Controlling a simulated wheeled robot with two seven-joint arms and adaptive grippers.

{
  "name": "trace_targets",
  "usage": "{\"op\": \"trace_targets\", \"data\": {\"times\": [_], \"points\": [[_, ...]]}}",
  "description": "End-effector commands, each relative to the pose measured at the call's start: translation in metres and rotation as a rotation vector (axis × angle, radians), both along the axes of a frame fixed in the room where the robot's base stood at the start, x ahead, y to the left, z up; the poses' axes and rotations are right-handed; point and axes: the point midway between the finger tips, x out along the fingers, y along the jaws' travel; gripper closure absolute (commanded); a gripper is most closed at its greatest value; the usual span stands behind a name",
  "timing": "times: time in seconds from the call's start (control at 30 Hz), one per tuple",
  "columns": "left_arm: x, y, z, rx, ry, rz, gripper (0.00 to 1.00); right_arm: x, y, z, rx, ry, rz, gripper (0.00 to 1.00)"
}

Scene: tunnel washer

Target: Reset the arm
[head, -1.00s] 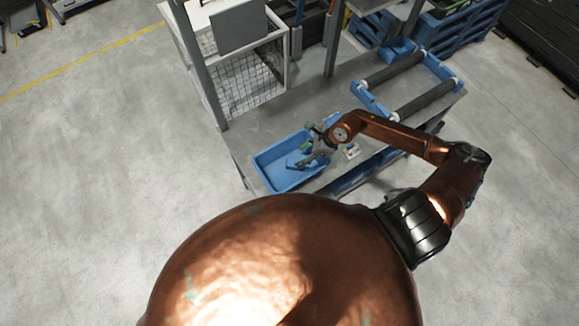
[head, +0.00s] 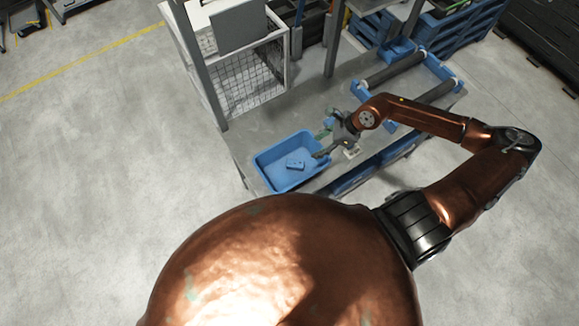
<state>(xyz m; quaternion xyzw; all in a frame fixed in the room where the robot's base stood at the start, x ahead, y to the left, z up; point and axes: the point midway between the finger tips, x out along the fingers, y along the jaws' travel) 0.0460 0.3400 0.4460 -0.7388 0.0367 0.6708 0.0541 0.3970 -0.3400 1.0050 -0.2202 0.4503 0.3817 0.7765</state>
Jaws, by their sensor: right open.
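My right arm (head: 440,120) comes in from the right, bent over the grey workbench (head: 265,125). My right gripper (head: 322,144) is open, at the right rim of a blue tray (head: 262,175), pointing left. A small blue object (head: 296,164) lies inside the tray, apart from the gripper. Between the jaws I make out nothing held, though they are small in the picture. My left gripper is not in view.
A small white item (head: 352,152) lies on the bench right of the tray. Blue-ended rollers (head: 424,94) stand at the bench's right end. A wire-mesh cage (head: 252,78) and a grey post (head: 205,75) stand behind. My own copper body fills the lower middle.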

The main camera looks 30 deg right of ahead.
Motion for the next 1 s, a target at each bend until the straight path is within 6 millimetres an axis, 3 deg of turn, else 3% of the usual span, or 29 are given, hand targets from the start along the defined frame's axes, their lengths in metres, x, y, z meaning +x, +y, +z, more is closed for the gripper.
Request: {"op": "trace_targets", "data": {"times": [0.67,0.77,0.87,0.93,1.0], "points": [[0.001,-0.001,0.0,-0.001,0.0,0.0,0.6,-0.001,0.0,0.008,0.013,-0.004,-0.004,0.54],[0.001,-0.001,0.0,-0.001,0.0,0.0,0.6,0.004,0.021,0.015,0.095,-0.026,-0.039,0.54],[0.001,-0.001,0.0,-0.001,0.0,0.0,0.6,0.017,0.063,0.038,0.291,-0.071,-0.134,0.54],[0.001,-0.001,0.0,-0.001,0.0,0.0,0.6,0.034,0.095,0.069,0.498,-0.112,-0.252,0.54],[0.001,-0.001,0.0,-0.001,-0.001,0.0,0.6,0.054,0.114,0.109,0.74,-0.147,-0.416,0.54]]}}
